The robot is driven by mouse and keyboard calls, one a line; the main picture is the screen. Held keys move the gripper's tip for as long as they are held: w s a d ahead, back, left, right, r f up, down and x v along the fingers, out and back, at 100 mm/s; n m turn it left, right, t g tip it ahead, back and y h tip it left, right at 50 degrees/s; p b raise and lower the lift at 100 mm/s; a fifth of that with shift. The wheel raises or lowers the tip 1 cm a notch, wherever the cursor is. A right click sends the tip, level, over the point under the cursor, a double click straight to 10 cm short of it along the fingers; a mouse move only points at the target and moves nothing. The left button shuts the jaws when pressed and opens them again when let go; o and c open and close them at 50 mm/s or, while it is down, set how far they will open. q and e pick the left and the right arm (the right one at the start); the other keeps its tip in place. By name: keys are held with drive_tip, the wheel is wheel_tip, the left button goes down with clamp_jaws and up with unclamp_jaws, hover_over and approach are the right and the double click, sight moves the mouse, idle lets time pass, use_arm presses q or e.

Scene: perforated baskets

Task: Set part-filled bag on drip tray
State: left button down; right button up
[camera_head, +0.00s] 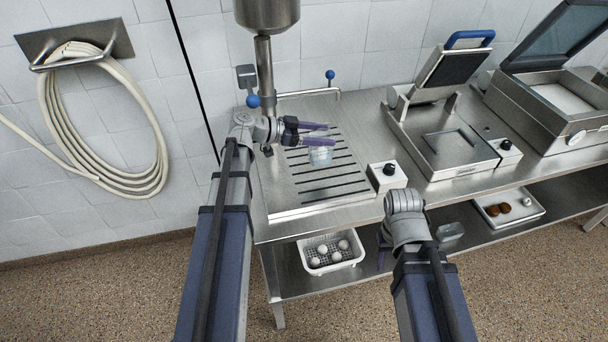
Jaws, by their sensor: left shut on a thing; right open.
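A small clear bag with pale bluish contents (321,156) hangs below the fingers of my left gripper (318,134). The purple fingers are shut on its top. The bag is over the slotted drip tray (290,207) set in the steel bench; I cannot tell whether its bottom touches the slats. The filler spout with a blue-knobbed lever (253,101) is just left of and behind my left gripper. My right gripper (384,248) is low by the bench's front edge, away from the bag, open and mostly hidden behind its own wrist.
A control box with a black knob (387,178) stands right of the drip tray. A sealer with a raised lid (450,150) and an open-lidded machine (550,105) are farther right. On the lower shelf are a white perforated basket (331,267) and a white tray (510,220).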

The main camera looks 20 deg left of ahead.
sight(321, 153)
use_arm(q)
drive_tip(key=shift+a, duration=0.3)
drive_tip(key=s+a+f+b, duration=0.4)
drive_tip(key=s+a, duration=0.5)
drive_tip(key=a, duration=0.5)
drive_tip(key=w+d, duration=0.3)
drive_tip(key=d, duration=0.1)
drive_tip(key=w+d, duration=0.3)
drive_tip(key=d, duration=0.2)
drive_tip(key=w+d, duration=0.3)
drive_tip(key=d, duration=0.1)
drive_tip(key=shift+d, duration=0.25)
drive_tip(key=shift+w+d, duration=0.3)
drive_tip(key=shift+d, duration=0.25)
wheel_tip(321, 153, down, 4)
drive_tip(key=b, duration=0.3)
drive_tip(key=shift+r+b, duration=0.15)
drive_tip(key=shift+b, duration=0.25)
drive_tip(key=shift+r, duration=0.1)
unclamp_jaws()
